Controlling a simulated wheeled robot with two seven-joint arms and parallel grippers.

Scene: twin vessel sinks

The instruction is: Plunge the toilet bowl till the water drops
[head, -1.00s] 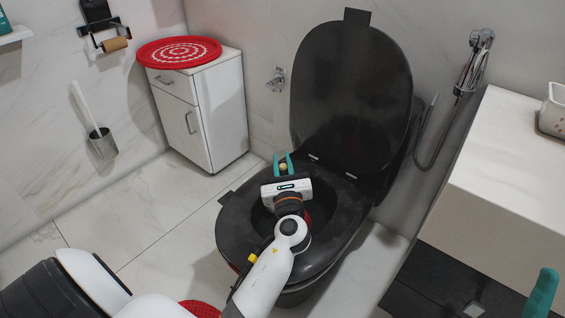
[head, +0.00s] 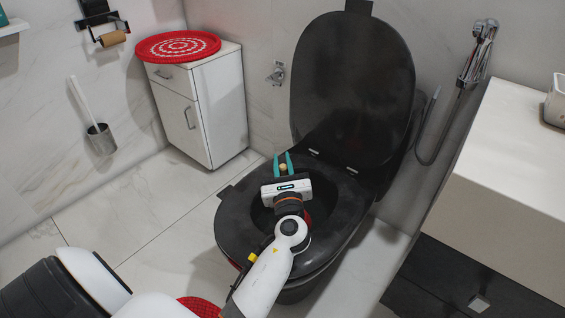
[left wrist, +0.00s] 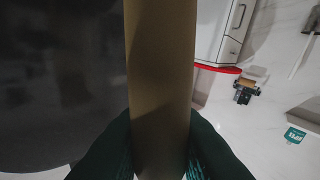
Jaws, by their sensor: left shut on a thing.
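The black toilet (head: 235,222) stands in the middle of the head view with its lid (head: 352,85) raised and its seat down. My left gripper (head: 283,163) is over the bowl opening, its teal fingers shut on a wooden plunger handle. The handle's tip (head: 283,168) shows between the fingers, and the handle (left wrist: 160,75) fills the middle of the left wrist view. A bit of red (head: 318,212) shows in the bowl beside my arm, perhaps the plunger cup. My wrist hides most of the bowl, and the water cannot be seen. My right gripper is out of the head view.
A white cabinet (head: 215,110) with a red round mat (head: 178,46) stands at the back left. A toilet brush (head: 99,138) and paper holder (head: 108,32) are on the wall. A white counter (head: 515,180) bounds the right. A red rug (head: 199,306) lies at the front.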

